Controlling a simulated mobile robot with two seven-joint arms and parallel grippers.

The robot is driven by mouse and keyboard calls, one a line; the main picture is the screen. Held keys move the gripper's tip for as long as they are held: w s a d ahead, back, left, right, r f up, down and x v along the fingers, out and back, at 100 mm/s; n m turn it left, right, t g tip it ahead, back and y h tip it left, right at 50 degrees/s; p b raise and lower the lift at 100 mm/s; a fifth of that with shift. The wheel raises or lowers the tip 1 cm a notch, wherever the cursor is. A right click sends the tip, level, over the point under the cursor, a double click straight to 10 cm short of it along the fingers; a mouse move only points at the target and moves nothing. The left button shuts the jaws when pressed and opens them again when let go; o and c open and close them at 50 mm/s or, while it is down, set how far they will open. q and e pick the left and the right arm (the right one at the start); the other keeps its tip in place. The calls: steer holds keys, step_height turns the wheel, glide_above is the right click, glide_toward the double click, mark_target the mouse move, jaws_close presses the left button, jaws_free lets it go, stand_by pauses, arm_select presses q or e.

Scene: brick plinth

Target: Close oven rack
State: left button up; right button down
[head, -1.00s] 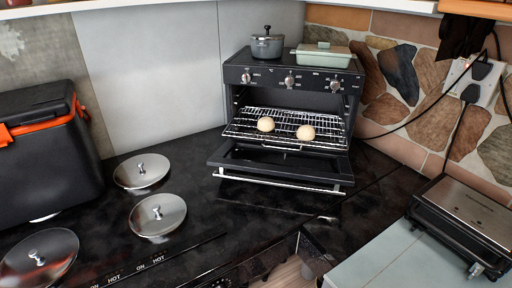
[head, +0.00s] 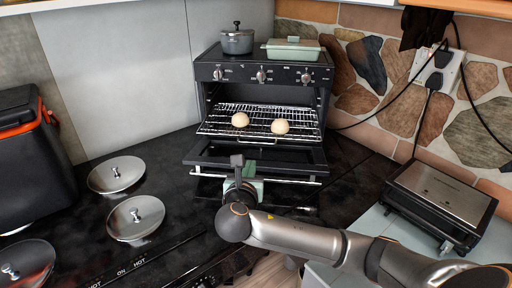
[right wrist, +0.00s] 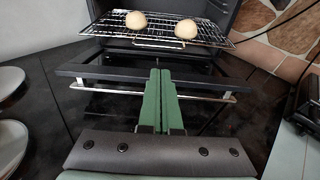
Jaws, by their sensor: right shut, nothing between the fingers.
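The black countertop oven (head: 290,78) stands open at the back. Its wire rack (head: 213,126) is slid out over the lowered door (head: 290,158) and carries two round buns (head: 240,119) (head: 280,126). The rack also shows at the top of the right wrist view (right wrist: 105,28), with its front wire bar facing me. My right gripper (head: 243,165) is in front of the door, below the rack. In the right wrist view its green fingers (right wrist: 160,75) are together and empty, overlapping the door and its handle bar; contact cannot be told. My left gripper is not in view.
A grey pot (head: 237,42) and a green lidded dish (head: 292,50) sit on the oven. Several round metal lids (head: 116,174) lie on the black counter at left, near a black-and-orange box (head: 30,160). A contact grill (head: 438,200) is at right, with cables behind.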

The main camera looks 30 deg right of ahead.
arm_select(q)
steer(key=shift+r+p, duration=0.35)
arm_select(e)
steer(key=x, duration=1.4)
steer(key=shift+s, duration=0.1)
